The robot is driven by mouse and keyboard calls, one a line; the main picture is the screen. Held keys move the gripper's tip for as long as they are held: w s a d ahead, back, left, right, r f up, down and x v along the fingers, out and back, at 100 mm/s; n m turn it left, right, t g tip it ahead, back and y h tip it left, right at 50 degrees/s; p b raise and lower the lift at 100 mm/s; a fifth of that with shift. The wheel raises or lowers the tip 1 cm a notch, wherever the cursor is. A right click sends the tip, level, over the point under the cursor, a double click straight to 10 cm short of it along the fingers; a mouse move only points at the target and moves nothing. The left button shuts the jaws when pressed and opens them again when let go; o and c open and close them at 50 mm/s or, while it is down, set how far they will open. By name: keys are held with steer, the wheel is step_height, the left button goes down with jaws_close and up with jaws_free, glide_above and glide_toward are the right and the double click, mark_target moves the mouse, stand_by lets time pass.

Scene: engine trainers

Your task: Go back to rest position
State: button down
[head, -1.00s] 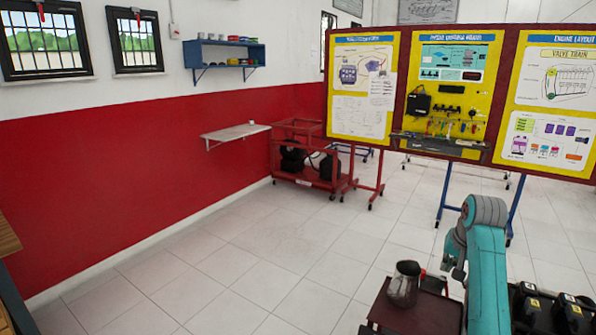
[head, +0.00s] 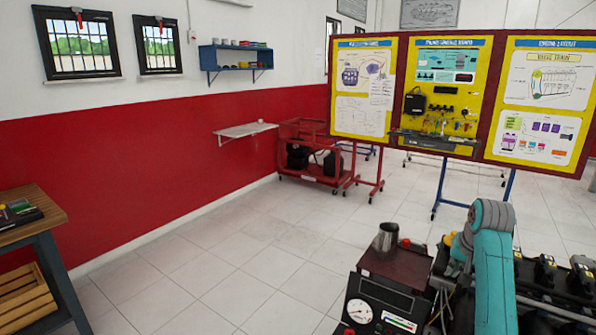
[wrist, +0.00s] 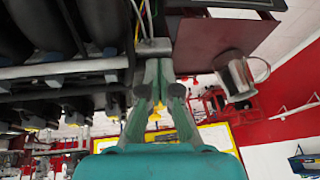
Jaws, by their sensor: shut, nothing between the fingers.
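My gripper (wrist: 160,95) shows in the wrist view, its teal fingers with dark pads. It is shut with nothing held. In the head view, my teal arm stands folded at the lower right, and I cannot make out the fingers there. A metal jug (head: 386,239) stands on a dark red trainer box (head: 405,266), left of my arm. The jug also shows in the wrist view (wrist: 236,80), to the right of my fingers and clear of them.
The trainer box front has a round gauge (head: 359,311). Black engine parts (head: 545,270) lie right of my arm. A wooden bench (head: 30,222) stands at the left edge. Poster boards (head: 440,100) and a red cart (head: 315,160) stand behind. The tiled floor (head: 230,260) between is clear.

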steer(key=s+a+f+t, duration=0.1)
steer(key=s+a+f, duration=0.1)
steer(key=f, duration=0.5)
steer(key=s+a+f, duration=0.2)
steer(key=f, duration=0.5)
steer(key=s+a+f+n+t, duration=0.1)
steer(key=s+a+f, duration=0.3)
steer(key=s+f, duration=0.25)
steer(key=s+a+f+n+t, duration=0.1)
steer(key=s+a+f+t, duration=0.1)
steer(key=s+a+f, duration=0.35)
steer(key=s+a+f+t, duration=0.1)
steer(key=s+a+f, duration=0.1)
steer(key=s+f, duration=0.6)
steer(key=s+a+r+n+t, duration=0.1)
steer(key=s+a+r, duration=0.2)
steer(key=s, duration=0.8)
steer(key=s+a+r+n+t, duration=0.1)
steer(key=s+a+r+t, duration=0.1)
steer(key=s, duration=1)
steer(key=s+a+r+n+t, duration=0.1)
steer(key=s+a+r+t, duration=0.1)
steer(key=s+r, duration=1.2)
step_height(320, 180, up, 2)
steer(key=shift+s+a+n+y, duration=0.2)
steer(key=shift+s+n+y, duration=0.1)
